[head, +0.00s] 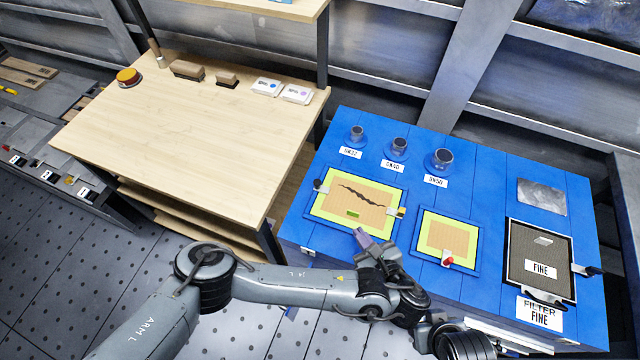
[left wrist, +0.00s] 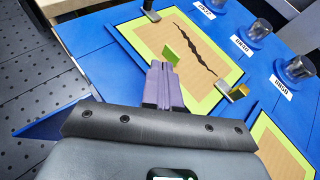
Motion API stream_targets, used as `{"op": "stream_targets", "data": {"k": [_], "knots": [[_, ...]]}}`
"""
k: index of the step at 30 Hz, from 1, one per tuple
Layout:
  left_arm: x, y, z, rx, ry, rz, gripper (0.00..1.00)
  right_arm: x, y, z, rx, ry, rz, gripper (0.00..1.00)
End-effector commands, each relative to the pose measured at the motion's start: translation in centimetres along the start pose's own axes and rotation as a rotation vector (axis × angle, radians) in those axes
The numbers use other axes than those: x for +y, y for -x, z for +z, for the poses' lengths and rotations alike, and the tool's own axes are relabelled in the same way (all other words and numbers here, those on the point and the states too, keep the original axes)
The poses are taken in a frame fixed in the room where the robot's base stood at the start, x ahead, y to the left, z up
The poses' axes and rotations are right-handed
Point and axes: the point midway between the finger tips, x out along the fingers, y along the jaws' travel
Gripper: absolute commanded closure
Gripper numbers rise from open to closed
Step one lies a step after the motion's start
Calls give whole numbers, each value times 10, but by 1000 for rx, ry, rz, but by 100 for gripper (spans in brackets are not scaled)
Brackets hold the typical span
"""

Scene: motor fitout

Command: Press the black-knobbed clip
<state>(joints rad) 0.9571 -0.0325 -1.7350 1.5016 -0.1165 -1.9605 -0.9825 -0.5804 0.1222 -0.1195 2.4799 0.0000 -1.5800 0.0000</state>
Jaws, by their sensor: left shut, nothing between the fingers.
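A black-knobbed clip (head: 319,187) sits at the left edge of the cracked tan panel (head: 340,212) with its yellow-green border. It also shows at the top of the left wrist view (left wrist: 150,11). A second dark-knobbed clip (head: 588,270) is at the right edge of the FINE filter frame. My left gripper (head: 361,238) is shut and empty, by the cracked panel's near edge, right of and nearer than the first clip. In the left wrist view its purple-grey fingertips (left wrist: 161,68) are together, apart from that clip. My right gripper is out of view.
A yellow-knobbed clip (head: 397,212) is on the cracked panel's right edge, close to my left gripper. A red-knobbed clip (head: 447,261) is on the smaller panel. Several round fittings stand behind on the blue bench (head: 482,205). A wooden table (head: 200,130) stands left.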

Motion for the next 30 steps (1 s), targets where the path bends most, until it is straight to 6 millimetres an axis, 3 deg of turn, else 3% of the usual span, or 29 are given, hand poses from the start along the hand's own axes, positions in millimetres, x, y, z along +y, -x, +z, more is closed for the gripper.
{"op": "stream_targets", "data": {"k": [6,20,30], "knots": [[14,-14,12,-126,-58,23,100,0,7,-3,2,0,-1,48],[16,-16,13,-143,-62,26,100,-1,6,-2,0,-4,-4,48],[17,-32,9,-141,-61,27,100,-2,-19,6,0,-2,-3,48]]}}
